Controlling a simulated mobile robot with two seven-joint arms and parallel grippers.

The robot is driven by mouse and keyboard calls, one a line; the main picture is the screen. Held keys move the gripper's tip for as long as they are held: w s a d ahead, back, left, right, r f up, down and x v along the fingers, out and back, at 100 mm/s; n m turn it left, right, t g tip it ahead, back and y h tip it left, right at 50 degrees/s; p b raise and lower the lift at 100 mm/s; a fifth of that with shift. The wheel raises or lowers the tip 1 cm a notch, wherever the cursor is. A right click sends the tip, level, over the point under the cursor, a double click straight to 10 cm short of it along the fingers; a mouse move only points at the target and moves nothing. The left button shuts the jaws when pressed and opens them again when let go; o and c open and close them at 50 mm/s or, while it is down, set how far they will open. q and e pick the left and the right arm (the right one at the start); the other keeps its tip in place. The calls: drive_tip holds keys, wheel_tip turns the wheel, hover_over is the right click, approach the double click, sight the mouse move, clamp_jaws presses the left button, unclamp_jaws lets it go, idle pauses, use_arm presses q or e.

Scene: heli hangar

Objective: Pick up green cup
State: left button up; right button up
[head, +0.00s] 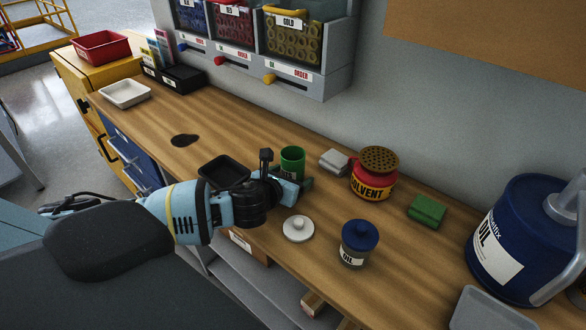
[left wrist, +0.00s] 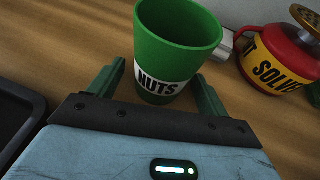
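The green cup (head: 292,162) stands upright on the wooden workbench, open at the top. In the left wrist view the cup (left wrist: 168,45) shows a white NUTS label facing my gripper. My left gripper (head: 289,185) is low over the bench at the cup's near side. In the left wrist view its two green fingers (left wrist: 160,85) are spread apart, one on each side of the cup's lower part. A gap shows between the left finger and the cup; contact on the right side is unclear. My right gripper is not in view.
A black tray (head: 224,171) lies left of the cup. A grey block (head: 334,162) and the red SOLVENT can (head: 373,180) stand to its right. A white lid (head: 298,229) and a blue-lidded OIL jar (head: 359,243) are nearer the front edge.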

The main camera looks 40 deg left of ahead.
sight(287, 166)
use_arm(q)
drive_tip(key=c, duration=1.1)
drive_tip(key=shift+c, duration=0.2)
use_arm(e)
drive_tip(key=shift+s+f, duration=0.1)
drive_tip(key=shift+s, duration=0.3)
use_arm(q)
drive_tip(key=shift+r, duration=0.5)
wheel_tip(287, 166, up, 3)
drive_tip(key=shift+d+r+p, duration=0.1)
drive_tip(key=shift+p, duration=0.25)
drive_tip(key=s+d, duration=0.3)
drive_tip(key=s, duration=0.1)
drive_tip(key=s+d, duration=0.3)
drive_tip(key=s, duration=0.1)
drive_tip(key=s+d+r, duration=0.1)
drive_tip(key=s+d, duration=0.2)
drive_tip(key=s, duration=0.2)
drive_tip(key=shift+d, duration=0.15)
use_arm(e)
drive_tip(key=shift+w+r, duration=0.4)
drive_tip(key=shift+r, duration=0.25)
